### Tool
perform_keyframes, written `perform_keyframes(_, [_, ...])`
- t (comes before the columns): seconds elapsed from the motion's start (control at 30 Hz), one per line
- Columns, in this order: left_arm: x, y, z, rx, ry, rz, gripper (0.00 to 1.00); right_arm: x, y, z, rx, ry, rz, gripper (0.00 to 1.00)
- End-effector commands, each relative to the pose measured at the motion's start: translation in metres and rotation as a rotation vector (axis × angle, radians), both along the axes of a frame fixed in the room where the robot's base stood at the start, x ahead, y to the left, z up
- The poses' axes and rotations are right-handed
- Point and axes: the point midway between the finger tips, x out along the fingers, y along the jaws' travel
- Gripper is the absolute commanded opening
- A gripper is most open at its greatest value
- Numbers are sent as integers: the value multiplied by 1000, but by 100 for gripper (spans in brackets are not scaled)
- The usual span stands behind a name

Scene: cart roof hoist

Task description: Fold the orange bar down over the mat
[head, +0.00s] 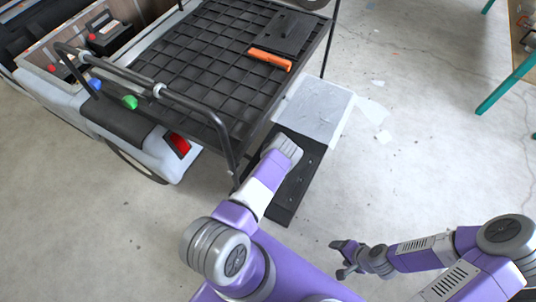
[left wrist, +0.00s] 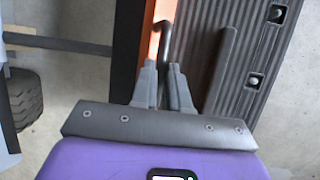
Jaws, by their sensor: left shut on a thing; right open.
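An orange bar (left wrist: 153,32) runs up and down in the left wrist view, along the left edge of a dark ribbed mat (left wrist: 232,80) with metal fittings. The mat also shows in the head view (head: 285,203) as a dark panel near the floor. My left gripper (left wrist: 163,72) is shut on a thin dark bent handle (left wrist: 166,40) at the orange bar. In the head view my left arm hides this bar and the fingers. My right gripper (head: 342,258) is open and empty over the floor at lower right.
The cart's black grid roof (head: 215,50) carries a dark plate (head: 288,32) and a separate orange piece (head: 270,60). A black tube rail (head: 185,98) rises beside it. A grey sheet (head: 315,110) lies beyond the mat. The floor at right is mostly free.

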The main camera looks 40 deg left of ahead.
Motion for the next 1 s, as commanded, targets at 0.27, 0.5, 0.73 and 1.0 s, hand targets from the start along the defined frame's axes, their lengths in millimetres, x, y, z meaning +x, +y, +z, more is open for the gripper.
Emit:
perform_keyframes(0.27, [2,-21,-10,-6,-1,1,0,0,0,-8,0,0,0,72])
perform_keyframes(0.5, [3,-28,-15,-6,-1,3,0,0,0,-12,0,0,0,72])
perform_keyframes(0.73, [3,-30,-16,-6,-1,3,0,0,0,-13,0,0,0,72])
perform_keyframes(1.0, [3,-30,-15,-6,-1,2,0,0,0,-13,0,0,0,72])
